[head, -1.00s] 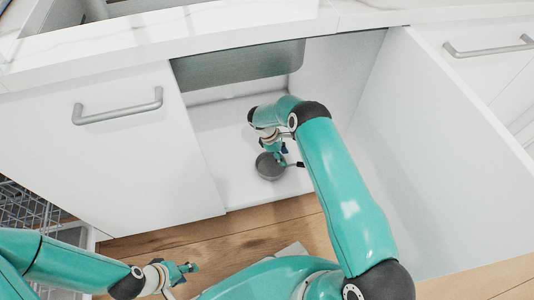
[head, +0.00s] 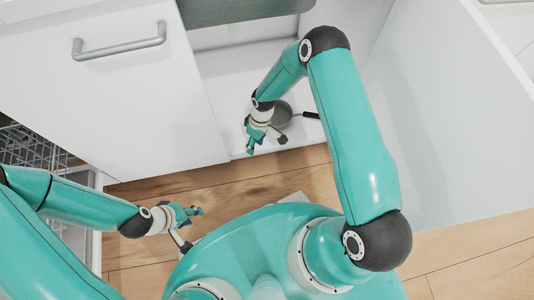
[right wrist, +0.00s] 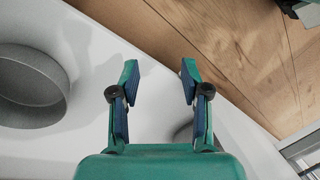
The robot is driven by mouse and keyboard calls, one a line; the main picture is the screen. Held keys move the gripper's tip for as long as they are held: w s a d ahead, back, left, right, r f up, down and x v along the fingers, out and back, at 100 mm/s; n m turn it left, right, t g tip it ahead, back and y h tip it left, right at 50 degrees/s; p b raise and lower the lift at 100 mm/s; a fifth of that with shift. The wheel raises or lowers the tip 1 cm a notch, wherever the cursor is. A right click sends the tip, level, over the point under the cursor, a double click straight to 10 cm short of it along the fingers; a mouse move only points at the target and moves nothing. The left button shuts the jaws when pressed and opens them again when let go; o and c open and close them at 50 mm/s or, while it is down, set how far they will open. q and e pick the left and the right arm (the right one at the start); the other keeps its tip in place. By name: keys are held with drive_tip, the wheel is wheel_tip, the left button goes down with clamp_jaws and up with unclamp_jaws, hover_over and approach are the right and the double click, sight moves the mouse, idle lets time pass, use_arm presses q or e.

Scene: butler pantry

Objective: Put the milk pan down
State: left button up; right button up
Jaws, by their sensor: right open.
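The milk pan (head: 287,114) is small, round and dark grey. It stands upright on the white floor of the open cabinet, its dark handle pointing right in the head view. My right wrist and arm hide part of it. In the right wrist view the pan (right wrist: 28,88) shows at the left, apart from the fingers. My right gripper (head: 254,149) is open and empty, in front of the pan near the cabinet's front edge; its spread fingers (right wrist: 157,75) show in the right wrist view. My left gripper (head: 193,213) is low over the wooden floor, away from the pan; its jaws are too small to read.
A white door (head: 110,110) with a bar handle is on the left, and a tall white panel (head: 440,100) bounds the right. A wire rack (head: 28,150) is at far left. Wooden floor (head: 240,185) lies in front.

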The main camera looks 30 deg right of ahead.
drive_tip(key=s+a+r+m+t, duration=0.1)
drive_tip(key=s+r+m, duration=0.2)
drive_tip(key=s, duration=0.4)
drive_tip(key=s+a+r+m+t+y, duration=0.1)
drive_tip(key=s+r+m, duration=0.3)
drive_tip(key=s, duration=0.4)
drive_tip(key=shift+s+a+r+m, duration=0.3)
drive_tip(key=shift+a+m, duration=0.2)
drive_tip(key=shift+a, duration=0.1)
